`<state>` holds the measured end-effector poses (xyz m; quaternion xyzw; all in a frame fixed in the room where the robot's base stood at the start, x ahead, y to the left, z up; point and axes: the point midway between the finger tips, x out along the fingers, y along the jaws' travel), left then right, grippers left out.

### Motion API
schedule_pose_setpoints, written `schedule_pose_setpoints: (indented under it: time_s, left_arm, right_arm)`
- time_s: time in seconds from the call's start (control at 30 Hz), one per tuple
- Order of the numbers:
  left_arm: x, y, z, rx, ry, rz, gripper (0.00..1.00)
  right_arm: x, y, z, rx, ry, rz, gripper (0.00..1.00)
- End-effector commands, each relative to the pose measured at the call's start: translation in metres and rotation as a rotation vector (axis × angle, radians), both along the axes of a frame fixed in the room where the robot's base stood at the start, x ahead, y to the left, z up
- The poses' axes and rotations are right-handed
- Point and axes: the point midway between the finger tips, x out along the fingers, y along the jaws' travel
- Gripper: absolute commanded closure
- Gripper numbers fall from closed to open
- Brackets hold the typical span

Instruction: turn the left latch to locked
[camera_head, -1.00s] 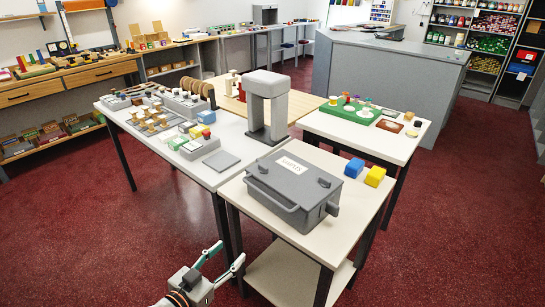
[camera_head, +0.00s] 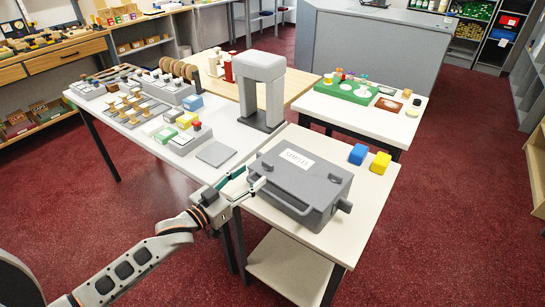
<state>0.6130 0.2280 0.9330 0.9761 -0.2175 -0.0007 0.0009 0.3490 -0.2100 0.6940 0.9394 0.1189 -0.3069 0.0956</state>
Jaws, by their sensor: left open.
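The grey lidded box (camera_head: 312,172) with a white label on its lid sits on the small pale table. It has two small dark latches near the front of the lid: the left latch (camera_head: 266,166) and the right latch (camera_head: 334,178). My left gripper (camera_head: 256,177) is open, with its fingers at the box's front left corner, close to the left latch. I cannot tell whether a finger touches the latch or the box. The latch is too small to read its setting. My right gripper is not in view.
A grey arch (camera_head: 262,85) stands behind on the left. A grey handle bar runs along the box's front. The table's right side is clear.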

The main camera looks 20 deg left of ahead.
Motion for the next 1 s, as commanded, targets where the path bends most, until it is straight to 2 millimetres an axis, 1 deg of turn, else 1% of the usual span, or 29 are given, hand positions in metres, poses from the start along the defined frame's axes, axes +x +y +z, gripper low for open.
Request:
schedule_pose_setpoints:
  time_s: [0.1, 0.2, 0.27, 0.43, 0.6, 0.73, 1.0]
  left_arm:
    - [0.003, -0.002, 0.001, -0.001, -0.002, 0.000, 0.53]
    - [0.012, -0.005, 0.001, -0.001, -0.002, 0.000, 0.53]
    - [0.019, -0.009, 0.002, 0.000, -0.003, 0.000, 0.53]
    - [0.044, -0.020, 0.002, 0.000, -0.003, 0.001, 0.53]
    - [0.062, -0.029, 0.001, 0.000, -0.002, 0.001, 0.53]
    - [0.069, -0.033, 0.001, 0.000, -0.002, 0.000, 0.53]
    - [0.071, -0.034, 0.000, 0.000, -0.001, 0.000, 0.53]
  right_arm:
    - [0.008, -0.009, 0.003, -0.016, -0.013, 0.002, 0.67]
    - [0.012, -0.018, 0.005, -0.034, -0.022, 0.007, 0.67]
    - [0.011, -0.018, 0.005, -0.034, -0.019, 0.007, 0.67]
    - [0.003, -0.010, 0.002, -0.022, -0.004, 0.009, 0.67]
    - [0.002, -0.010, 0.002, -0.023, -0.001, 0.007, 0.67]
    - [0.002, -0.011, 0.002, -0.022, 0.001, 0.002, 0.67]
    - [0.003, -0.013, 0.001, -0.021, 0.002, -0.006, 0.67]
